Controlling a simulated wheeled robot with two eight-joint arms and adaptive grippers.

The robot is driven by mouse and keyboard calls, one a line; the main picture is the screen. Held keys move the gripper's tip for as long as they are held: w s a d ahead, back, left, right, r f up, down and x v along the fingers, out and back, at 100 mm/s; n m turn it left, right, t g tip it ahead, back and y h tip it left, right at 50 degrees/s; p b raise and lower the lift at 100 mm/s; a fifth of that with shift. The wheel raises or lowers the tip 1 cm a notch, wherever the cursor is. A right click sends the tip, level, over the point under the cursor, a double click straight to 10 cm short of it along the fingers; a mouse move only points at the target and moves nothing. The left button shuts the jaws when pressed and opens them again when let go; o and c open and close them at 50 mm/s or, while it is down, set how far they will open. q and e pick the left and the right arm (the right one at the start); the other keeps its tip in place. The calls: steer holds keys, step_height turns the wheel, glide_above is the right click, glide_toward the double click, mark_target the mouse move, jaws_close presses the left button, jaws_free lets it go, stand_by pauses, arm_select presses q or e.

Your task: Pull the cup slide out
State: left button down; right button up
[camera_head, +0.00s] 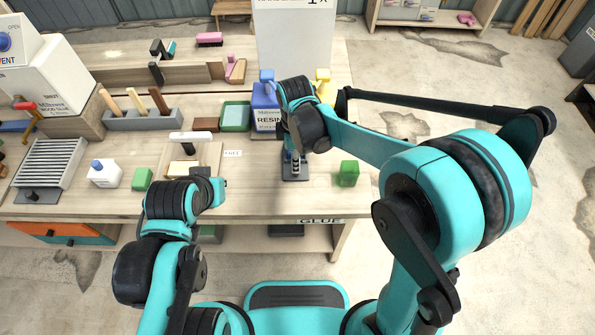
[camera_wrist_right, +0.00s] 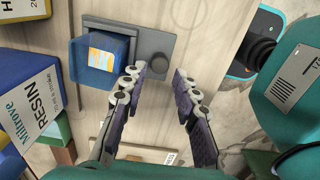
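The cup slide shows in the right wrist view as a grey plate (camera_wrist_right: 154,42) with a dark round knob (camera_wrist_right: 158,64) at its end. A translucent blue cup (camera_wrist_right: 93,62) with an orange and white label stands beside the plate's knob end. My right gripper (camera_wrist_right: 158,74) is open, with its two fingertips on either side of the knob. I cannot tell whether they touch it. In the head view my right gripper (camera_head: 293,160) hangs over the dark base at the table's front, hiding most of the cup. My left gripper (camera_head: 220,184) is at the table's front; its fingers are unclear.
A green block (camera_head: 348,173) stands right of the slide. A blue resin container (camera_head: 265,108) and a green tray (camera_head: 236,117) stand behind. A wooden tray (camera_head: 208,155) lies near my left gripper. The table's front edge (camera_head: 300,216) is close.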

step_height(320, 180, down, 5)
steer(key=shift+f+b, duration=0.1)
steer(key=shift+b, duration=0.7)
steer(key=shift+c, duration=0.4)
jaws_close()
